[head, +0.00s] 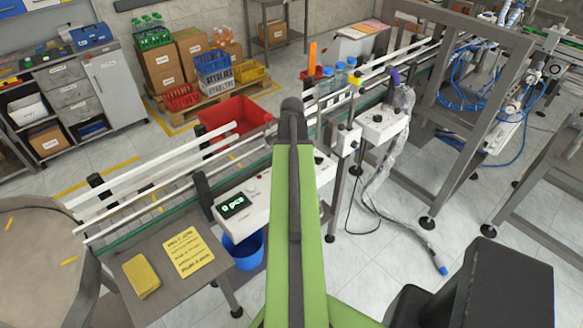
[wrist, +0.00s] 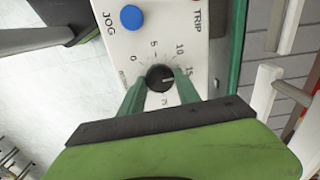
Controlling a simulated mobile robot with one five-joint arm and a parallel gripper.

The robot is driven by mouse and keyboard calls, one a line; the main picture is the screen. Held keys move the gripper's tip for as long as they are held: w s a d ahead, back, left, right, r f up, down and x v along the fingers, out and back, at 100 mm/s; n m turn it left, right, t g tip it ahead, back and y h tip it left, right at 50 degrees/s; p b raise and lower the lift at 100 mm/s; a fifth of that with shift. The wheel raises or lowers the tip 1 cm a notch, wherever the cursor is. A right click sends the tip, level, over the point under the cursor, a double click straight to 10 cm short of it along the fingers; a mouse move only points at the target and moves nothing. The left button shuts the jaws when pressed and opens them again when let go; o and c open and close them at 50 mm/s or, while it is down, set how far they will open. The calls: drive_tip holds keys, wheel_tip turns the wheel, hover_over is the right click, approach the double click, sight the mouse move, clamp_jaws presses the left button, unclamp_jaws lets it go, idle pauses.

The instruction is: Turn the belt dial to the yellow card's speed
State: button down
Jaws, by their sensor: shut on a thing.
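The belt dial (wrist: 160,77) is a small black knob on a white panel (wrist: 140,45) in the wrist view. My green arm hides the dial and my gripper in the head view.
A blue button (wrist: 131,17) marked JOG and a TRIP label sit on the panel above the dial. The control box (head: 257,208) shows "0 pcs" beside the conveyor. A yellow sponge-like block (head: 142,276) lies beside the card. A blue bucket (head: 244,252) stands below.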

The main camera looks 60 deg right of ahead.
drive_tip(key=shift+w+a+m, duration=0.1)
drive_tip(key=shift+a+m, duration=0.05)
drive_tip(key=shift+m, duration=0.15)
idle(0.4)
drive_tip(key=c, duration=0.9)
unclamp_jaws()
drive_tip(key=shift+o, duration=0.2)
drive_tip(key=shift+r, duration=0.1)
wheel_tip(320, 180, up, 17)
drive_tip(key=p, duration=1.7)
drive_tip(key=shift+r+p, duration=0.15)
drive_tip(key=shift+p, duration=0.15)
